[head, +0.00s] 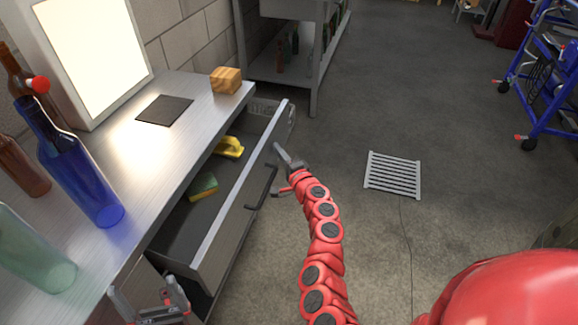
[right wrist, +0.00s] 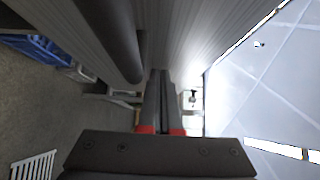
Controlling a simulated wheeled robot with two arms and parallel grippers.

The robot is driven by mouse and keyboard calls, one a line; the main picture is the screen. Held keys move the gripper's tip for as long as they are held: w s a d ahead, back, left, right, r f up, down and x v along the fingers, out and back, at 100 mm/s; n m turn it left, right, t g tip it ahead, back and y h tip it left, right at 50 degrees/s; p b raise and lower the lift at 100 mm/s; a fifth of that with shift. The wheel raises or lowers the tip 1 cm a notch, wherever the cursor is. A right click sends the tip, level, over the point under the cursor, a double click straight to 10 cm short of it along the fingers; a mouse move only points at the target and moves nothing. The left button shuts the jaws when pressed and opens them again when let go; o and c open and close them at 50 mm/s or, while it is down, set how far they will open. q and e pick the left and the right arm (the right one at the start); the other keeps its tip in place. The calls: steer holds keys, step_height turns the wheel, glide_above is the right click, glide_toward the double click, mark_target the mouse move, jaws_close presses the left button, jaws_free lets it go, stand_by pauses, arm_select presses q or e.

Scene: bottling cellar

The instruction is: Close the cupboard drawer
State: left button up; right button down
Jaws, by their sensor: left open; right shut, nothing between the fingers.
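The cupboard drawer (head: 225,205) is pulled out well, in the head view at the left, with a dark bar handle (head: 262,188) on its front. A yellow item (head: 229,147) and a green and yellow sponge (head: 203,187) lie inside it. My right gripper (head: 281,156) is shut and empty, beside the drawer front near the far end of the handle. In the right wrist view its fingers (right wrist: 161,100) point along the drawer front (right wrist: 185,35), with the handle (right wrist: 118,40) close by; contact is unclear. My left gripper (head: 150,303) is open near the drawer's near end.
The metal worktop (head: 165,135) above the drawer holds several bottles, a blue one (head: 75,165) among them, a wooden block (head: 226,80), a dark mat (head: 164,110) and a lit panel (head: 95,50). A floor grate (head: 393,175) and a blue trolley (head: 550,80) lie right. The floor between is clear.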

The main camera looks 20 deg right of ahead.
steer(key=w+a+b, duration=0.2)
steer(key=a, duration=0.1)
steer(key=w+a+b, duration=0.1)
steer(key=w+a, duration=0.1)
steer(key=a, duration=0.1)
steer(key=w+a+b, duration=0.2)
steer(key=a, duration=0.1)
steer(key=shift+w+a+f+b, duration=0.15)
steer(key=shift+w+a+b, duration=0.2)
steer(key=shift+w+a, duration=0.35)
steer(key=shift+a+r, duration=0.1)
steer(key=shift+r, duration=0.1)
steer(key=shift+a, duration=0.1)
